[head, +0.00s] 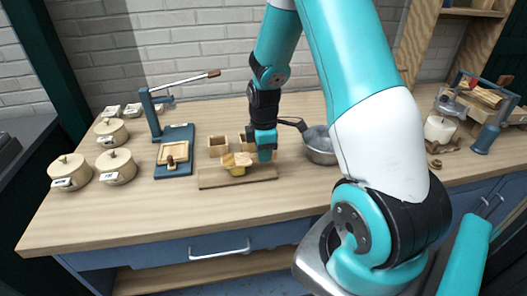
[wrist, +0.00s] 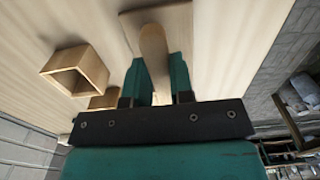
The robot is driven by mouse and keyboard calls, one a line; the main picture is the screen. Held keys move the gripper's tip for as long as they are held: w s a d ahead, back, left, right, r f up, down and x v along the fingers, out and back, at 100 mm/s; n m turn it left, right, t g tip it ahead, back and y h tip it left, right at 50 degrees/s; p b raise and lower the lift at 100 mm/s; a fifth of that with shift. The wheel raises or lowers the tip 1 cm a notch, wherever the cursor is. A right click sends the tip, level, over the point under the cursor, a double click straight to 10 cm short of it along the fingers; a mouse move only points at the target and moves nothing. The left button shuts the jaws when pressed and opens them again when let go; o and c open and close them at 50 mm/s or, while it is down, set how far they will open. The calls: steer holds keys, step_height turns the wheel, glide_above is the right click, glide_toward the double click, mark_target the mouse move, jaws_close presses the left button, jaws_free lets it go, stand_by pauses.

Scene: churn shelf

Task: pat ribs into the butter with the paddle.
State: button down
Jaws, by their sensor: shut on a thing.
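The wooden paddle (head: 235,159) is held by my gripper (head: 263,155) over the board. In the wrist view its pale handle (wrist: 152,45) runs between the two teal fingers of my gripper (wrist: 157,78), which is shut on it. The butter (head: 238,171) is a small yellow block on the flat wooden board (head: 208,181), under the paddle. I cannot tell whether the paddle touches the butter, and its top is mostly hidden. The board also shows in the wrist view (wrist: 184,22), where I cannot make out the butter.
A small open wooden box (head: 218,147) stands behind the board; a box also shows in the wrist view (wrist: 77,68). A blue lever press (head: 175,143) stands left, beyond it lidded pots (head: 116,166). A metal pan (head: 319,148) is right. The table front (head: 150,215) is clear.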

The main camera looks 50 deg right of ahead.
stand_by(0.5)
step_height(320, 180, up, 7)
steer(key=p, duration=0.6)
steer(key=shift+f, duration=0.1)
steer(key=shift+f+b, duration=2.05)
steer(key=shift+f, duration=0.85)
steer(key=shift+f, duration=0.6)
step_height(320, 180, up, 7)
steer(key=p, duration=0.5)
steer(key=shift+r+p, duration=0.1)
steer(key=shift+p, duration=0.25)
